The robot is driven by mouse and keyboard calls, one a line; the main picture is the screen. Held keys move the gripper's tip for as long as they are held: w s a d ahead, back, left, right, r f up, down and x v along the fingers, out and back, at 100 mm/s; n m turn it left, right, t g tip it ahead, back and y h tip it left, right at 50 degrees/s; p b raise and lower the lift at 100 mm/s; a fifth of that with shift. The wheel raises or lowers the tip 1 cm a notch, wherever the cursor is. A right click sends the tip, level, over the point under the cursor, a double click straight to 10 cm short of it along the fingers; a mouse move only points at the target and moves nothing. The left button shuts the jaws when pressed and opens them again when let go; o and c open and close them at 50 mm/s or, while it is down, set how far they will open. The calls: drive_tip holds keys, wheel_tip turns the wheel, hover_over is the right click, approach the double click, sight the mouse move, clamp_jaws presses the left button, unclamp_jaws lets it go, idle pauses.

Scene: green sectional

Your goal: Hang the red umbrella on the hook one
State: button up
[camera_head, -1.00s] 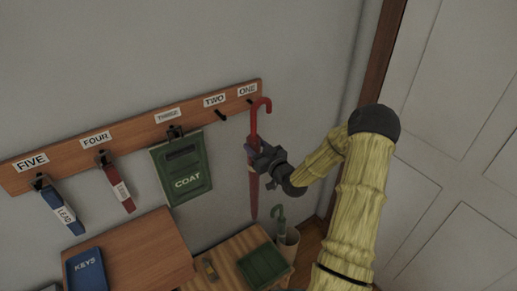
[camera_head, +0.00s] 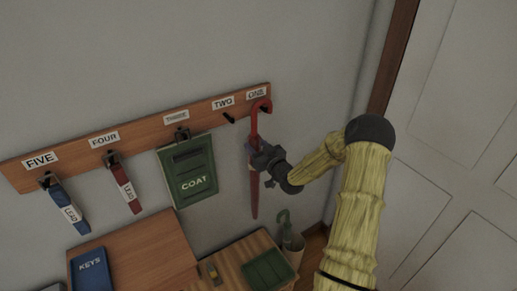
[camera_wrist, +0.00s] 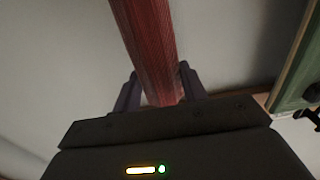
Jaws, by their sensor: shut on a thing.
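The red umbrella (camera_head: 254,196) hangs upright with its curved handle at the top, in front of the right end of the wooden hook board (camera_head: 147,133). Its handle is at the label ONE (camera_head: 257,94) and overlaps the board's end. The peg under that label is hidden, so I cannot tell whether the handle rests on it. My gripper (camera_head: 256,152) is shut on the umbrella's shaft below the handle. In the wrist view the red shaft (camera_wrist: 147,45) runs between my two fingers (camera_wrist: 160,92).
Hook TWO (camera_head: 229,117) is an empty peg. A green COAT pouch (camera_head: 189,172), a red tag (camera_head: 126,190) and a blue tag (camera_head: 69,210) hang further left. Below are a wooden bench (camera_head: 226,262) with a green tray (camera_head: 267,269) and a stand (camera_head: 294,250) with a green umbrella (camera_head: 284,222).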

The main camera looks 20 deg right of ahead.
drive_tip(key=shift+w+f+b, duration=0.2)
drive_tip(key=shift+f+b, duration=0.05)
drive_tip(key=shift+b, duration=0.15)
idle(0.4)
